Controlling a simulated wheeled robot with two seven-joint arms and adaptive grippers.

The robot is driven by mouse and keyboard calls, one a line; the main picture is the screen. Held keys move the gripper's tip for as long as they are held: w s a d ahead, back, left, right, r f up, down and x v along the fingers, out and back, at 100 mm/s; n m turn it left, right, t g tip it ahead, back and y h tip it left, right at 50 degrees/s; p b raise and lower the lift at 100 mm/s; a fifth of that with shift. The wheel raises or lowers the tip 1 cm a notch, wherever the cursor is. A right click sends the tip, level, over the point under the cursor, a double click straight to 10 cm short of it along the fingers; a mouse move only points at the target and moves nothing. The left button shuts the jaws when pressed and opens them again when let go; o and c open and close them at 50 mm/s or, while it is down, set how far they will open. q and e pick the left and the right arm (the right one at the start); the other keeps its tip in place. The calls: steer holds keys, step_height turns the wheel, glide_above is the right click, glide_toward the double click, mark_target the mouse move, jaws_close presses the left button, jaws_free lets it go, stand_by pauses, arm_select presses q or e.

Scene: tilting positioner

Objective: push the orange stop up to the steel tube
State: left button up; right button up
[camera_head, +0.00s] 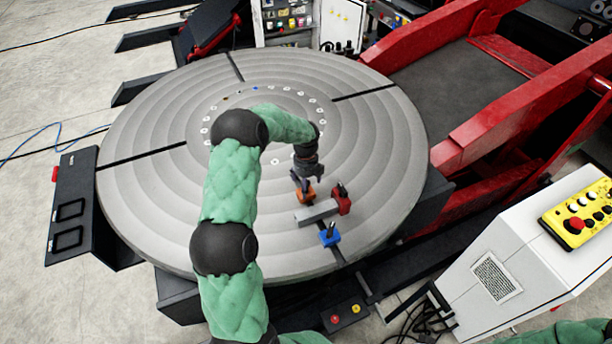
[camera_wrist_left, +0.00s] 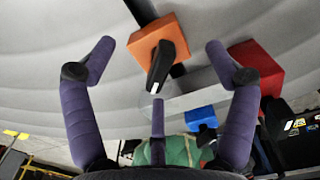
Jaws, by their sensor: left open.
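The orange stop (camera_head: 307,195) sits on the round grey table, just behind the steel tube (camera_head: 317,212) in the head view. A black handle is on its top. In the wrist view the orange stop (camera_wrist_left: 146,40) lies between my spread purple fingers. The tube (camera_wrist_left: 185,100) is a pale band below it there, partly hidden. Whether stop and tube touch is hard to tell. My left gripper (camera_head: 304,184) is over the stop; it also shows in the wrist view (camera_wrist_left: 160,50), open, with nothing gripped. My right gripper is out of view.
A red stop (camera_head: 342,202) stands at the tube's right end, and a blue stop (camera_head: 330,236) stands in front of it. Dark slots cross the round table (camera_head: 150,210). A white cabinet with a yellow control box (camera_head: 580,215) stands at right, red frames behind.

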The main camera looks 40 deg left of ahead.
arm_select(q)
steer(key=shift+f, duration=2.05)
steer(key=shift+s, duration=0.1)
jaws_close()
